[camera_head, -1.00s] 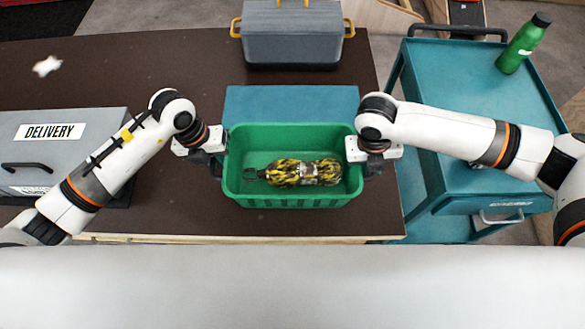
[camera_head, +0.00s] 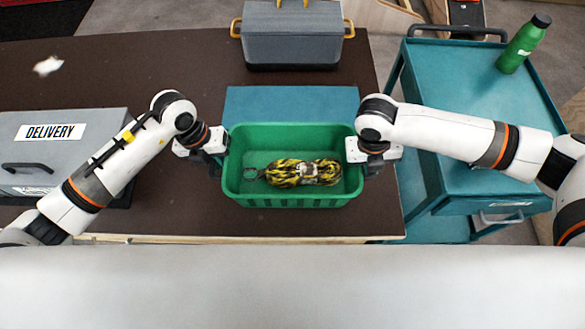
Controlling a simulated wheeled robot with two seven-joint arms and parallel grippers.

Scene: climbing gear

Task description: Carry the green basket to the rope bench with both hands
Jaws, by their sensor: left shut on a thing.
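The green basket (camera_head: 290,201) is at the front of the dark brown table (camera_head: 150,80), just in front of a flat teal mat (camera_head: 290,103). A yellow-and-black rope bundle (camera_head: 303,172) lies inside it, with a dark loop at its left end. My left gripper (camera_head: 217,162) is at the basket's left end wall, shut on it. My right gripper (camera_head: 366,162) is at the right end wall; its fingers are mostly hidden, so its grip is unclear. Whether the basket touches the table is hard to tell from above.
A grey box with yellow handles (camera_head: 292,45) stands behind the mat. A grey DELIVERY box (camera_head: 60,150) is at the left. A teal cart (camera_head: 480,110) with a green bottle (camera_head: 523,43) stands at the right. The table's back left is mostly clear.

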